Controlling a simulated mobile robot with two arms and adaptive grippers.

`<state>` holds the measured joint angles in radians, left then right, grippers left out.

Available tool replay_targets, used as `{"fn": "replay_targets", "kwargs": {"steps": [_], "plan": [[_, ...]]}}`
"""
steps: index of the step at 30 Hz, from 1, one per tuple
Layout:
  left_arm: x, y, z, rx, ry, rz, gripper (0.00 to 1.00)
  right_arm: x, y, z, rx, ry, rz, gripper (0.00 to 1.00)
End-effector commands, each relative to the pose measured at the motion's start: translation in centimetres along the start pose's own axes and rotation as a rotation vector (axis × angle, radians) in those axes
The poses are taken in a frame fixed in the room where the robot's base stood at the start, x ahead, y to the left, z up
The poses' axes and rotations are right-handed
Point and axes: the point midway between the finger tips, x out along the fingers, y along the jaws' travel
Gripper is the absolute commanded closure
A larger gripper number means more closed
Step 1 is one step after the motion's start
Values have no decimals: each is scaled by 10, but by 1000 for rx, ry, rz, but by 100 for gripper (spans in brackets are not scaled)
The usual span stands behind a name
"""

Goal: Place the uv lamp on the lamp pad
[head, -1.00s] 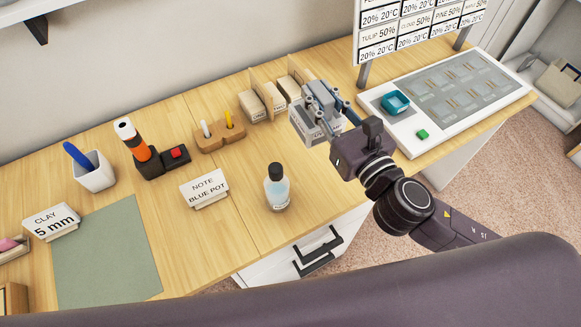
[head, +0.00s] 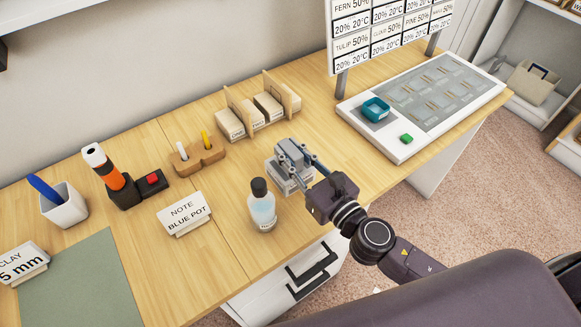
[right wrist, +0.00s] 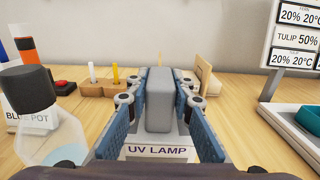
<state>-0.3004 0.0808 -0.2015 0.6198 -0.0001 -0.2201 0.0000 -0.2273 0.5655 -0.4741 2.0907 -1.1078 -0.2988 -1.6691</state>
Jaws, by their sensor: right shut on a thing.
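The uv lamp (head: 291,182) is a grey block with a pale lower part. In the right wrist view its grey block (right wrist: 159,100) stands upright between the fingers, above a white face lettered UV LAMP. My right gripper (head: 294,157) is shut on the block, right of the clear bottle. The lamp is over the desk near its front edge; I cannot tell whether its underside touches the wood. No surface is clearly marked as the lamp pad, and one under the lamp would be hidden. My left gripper is not in view.
A clear bottle with a black cap (head: 262,206) stands close left of the lamp. Seed boxes (head: 255,117) stand behind it. A white panel (head: 403,155) with a teal dish (head: 376,108) and green block (head: 406,139) lies right. A green mat (head: 75,285) lies left.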

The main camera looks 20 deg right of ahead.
Motion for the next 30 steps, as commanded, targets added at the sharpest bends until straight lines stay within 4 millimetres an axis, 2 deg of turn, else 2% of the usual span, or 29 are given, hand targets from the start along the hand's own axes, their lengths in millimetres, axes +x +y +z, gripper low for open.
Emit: {"fn": "replay_targets", "kwargs": {"steps": [3, 7, 21, 22, 26, 30], "plan": [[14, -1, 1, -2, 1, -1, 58, 0, 0, -22, 4, 3, -2, 100], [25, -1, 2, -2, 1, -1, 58, 0, 0, -39, 3, 1, -2, 100], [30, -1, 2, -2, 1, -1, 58, 0, 0, -45, 1, 0, -1, 100], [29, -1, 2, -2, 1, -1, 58, 0, 0, -45, 1, 2, -1, 77], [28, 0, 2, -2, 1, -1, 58, 0, 0, -45, 1, 2, -1, 62], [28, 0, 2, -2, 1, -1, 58, 0, 0, -45, 1, 2, -1, 61]]}}
